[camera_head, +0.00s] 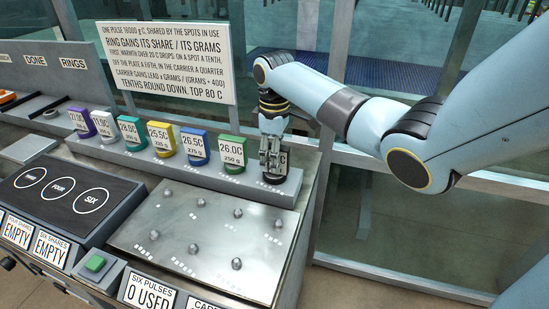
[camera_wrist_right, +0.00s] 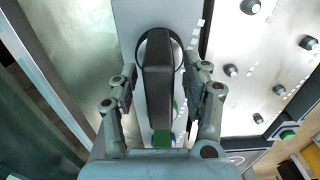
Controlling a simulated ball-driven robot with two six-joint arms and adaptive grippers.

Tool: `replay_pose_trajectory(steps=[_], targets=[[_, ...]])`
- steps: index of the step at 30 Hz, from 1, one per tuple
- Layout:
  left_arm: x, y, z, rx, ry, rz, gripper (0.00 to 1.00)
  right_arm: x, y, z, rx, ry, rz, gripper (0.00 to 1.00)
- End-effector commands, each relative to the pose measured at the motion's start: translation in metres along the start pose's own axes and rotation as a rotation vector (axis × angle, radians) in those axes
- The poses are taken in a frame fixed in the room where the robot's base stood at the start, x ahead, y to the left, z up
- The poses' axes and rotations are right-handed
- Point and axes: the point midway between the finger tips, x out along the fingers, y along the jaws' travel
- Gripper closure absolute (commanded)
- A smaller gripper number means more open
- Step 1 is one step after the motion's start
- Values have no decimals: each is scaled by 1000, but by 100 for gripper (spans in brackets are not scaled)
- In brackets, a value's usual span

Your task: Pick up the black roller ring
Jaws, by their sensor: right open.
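The black roller ring (camera_head: 274,179) stands at the right end of the grey shelf (camera_head: 205,177), mostly hidden behind my right gripper (camera_head: 272,162) in the head view. In the right wrist view the black roller ring (camera_wrist_right: 157,70) is a long dark upright piece over a round base. The fingers of my right gripper (camera_wrist_right: 163,88) are open, one on each side of it, with visible gaps. My left gripper is in neither view.
Several labelled coloured rings, among them a green one (camera_head: 234,153) and a blue one (camera_head: 195,147), stand left on the shelf. A metal plate with knobs (camera_head: 205,235) lies in front. A sign (camera_head: 165,62) and glass panels stand behind.

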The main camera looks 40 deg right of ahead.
Motion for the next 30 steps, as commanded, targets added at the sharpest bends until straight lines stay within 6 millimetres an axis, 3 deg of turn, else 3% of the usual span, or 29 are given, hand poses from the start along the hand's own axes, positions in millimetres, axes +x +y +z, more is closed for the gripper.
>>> replay_pose_trajectory(steps=[4, 11, 21, 30], targets=[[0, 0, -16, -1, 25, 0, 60, 13, 0, 1, -1, -2, 0, 52], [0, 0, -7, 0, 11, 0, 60, 14, 0, 1, 0, -1, 1, 53], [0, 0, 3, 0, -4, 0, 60, 14, 0, 1, 0, -2, 1, 98], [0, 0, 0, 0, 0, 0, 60, 14, 0, 1, 0, -1, 2, 100]])
